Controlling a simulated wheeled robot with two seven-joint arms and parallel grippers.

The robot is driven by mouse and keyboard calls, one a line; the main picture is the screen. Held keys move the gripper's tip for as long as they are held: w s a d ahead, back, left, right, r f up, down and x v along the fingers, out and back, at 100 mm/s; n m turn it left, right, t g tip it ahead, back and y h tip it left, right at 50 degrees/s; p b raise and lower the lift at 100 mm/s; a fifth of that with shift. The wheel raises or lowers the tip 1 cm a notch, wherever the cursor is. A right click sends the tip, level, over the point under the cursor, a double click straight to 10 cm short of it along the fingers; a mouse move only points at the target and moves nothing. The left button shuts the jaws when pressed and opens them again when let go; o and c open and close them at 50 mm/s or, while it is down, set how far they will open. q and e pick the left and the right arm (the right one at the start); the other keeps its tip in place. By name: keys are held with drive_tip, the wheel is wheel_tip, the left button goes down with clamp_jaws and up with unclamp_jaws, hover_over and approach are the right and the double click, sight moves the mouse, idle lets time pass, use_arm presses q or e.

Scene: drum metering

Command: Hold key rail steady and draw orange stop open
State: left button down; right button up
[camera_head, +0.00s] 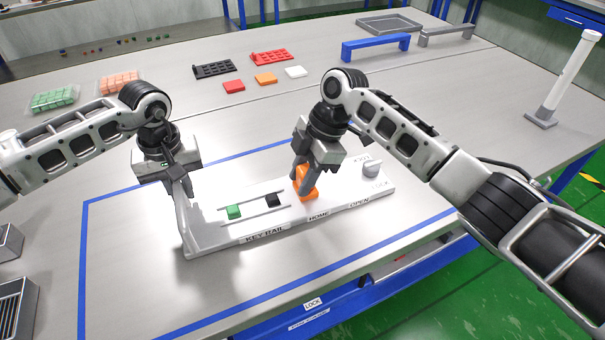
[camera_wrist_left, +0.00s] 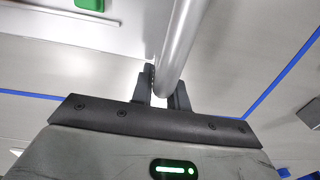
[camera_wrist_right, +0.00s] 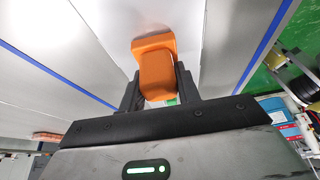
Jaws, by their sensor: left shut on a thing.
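The pale grey key rail (camera_head: 213,238) lies on the table, with a green block (camera_head: 234,212) and a black block (camera_head: 273,200) in its slots. My left gripper (camera_head: 186,196) is shut on the upright grey bar at the rail's left end; this bar (camera_wrist_left: 181,45) also shows between its fingers in the left wrist view. The orange stop (camera_head: 307,185) stands near the HOME label. My right gripper (camera_head: 310,170) has its fingers either side of the stop (camera_wrist_right: 156,70), close to its sides. I cannot tell whether both fingers press on it.
A grey knob (camera_head: 371,167) marked LOCK is on the rail's right end. Blue tape (camera_head: 83,260) frames the work area. Red, orange and white pieces, a blue bridge (camera_head: 375,46) and a white post (camera_head: 575,75) stand behind. Grey bins (camera_head: 15,305) are at the left.

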drive_tip(key=d, duration=0.2)
drive_tip(key=w+d, duration=0.1)
drive_tip(key=d, duration=0.1)
drive_tip(key=w+d, duration=0.1)
drive_tip(key=d, duration=0.2)
drive_tip(key=shift+w+d, duration=0.1)
drive_tip(key=shift+w, duration=0.15)
clamp_jaws()
use_arm(q)
drive_tip(key=shift+a, duration=0.1)
use_arm(e)
drive_tip(key=o, duration=1.2)
unclamp_jaws()
drive_tip(key=shift+c, duration=0.2)
drive_tip(key=shift+r, duration=0.1)
drive_tip(key=shift+r, duration=0.25)
drive_tip(key=v, duration=1.1)
drive_tip(key=shift+r, duration=0.2)
drive_tip(key=shift+d, duration=0.1)
use_arm(q)
drive_tip(key=c, duration=1.3)
unclamp_jaws()
